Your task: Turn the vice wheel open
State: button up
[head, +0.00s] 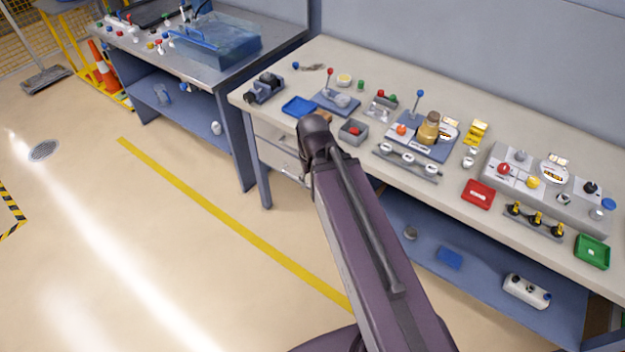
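A small grey-blue device with dark parts (264,90), which looks like the vice, sits at the left end of the workbench (330,58). Its wheel is too small to make out clearly, and I cannot tell how far the vice is open. My own purple-grey arm rises from the bottom of the head view to a dark joint in front of the bench. No gripper fingers show, so my gripper is not visible here.
A blue tray (299,106) lies just right of the vice. A blue-based lever fixture (337,100) and a grey box (353,131) stand further right. A red tray (478,194) and green tray (592,251) lie along the front edge.

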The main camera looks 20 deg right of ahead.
aim_at(249, 96)
jog(key=k, duration=1.35)
jog(key=z, duration=0.4)
jog(key=i, duration=1.95)
jog(key=u, duration=0.65)
